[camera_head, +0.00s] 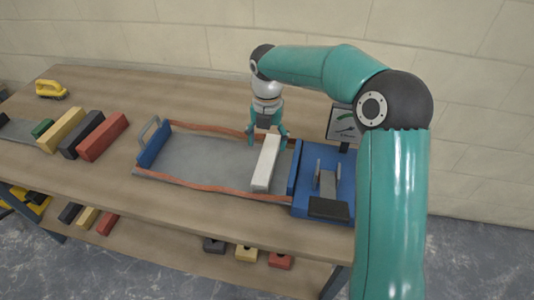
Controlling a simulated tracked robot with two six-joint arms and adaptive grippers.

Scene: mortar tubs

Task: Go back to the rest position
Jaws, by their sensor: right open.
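My right gripper (267,136) is at the end of the teal right arm, which comes in from the right and bends over the bench. Its fingers are open and point down. They are over the back end of a white block (264,168), and I cannot tell whether they touch it. The white block lies lengthwise in the right end of a grey tray (200,157) with reddish edges, beside a blue unit. My left gripper is not in view.
A blue unit (342,187) with a small screen (343,125) stands at the tray's right. Red (102,137), black (82,135) and yellow (61,130) blocks lie at the left. A yellow tool (50,89) sits at the back left. A stone wall (210,35) rises behind the bench.

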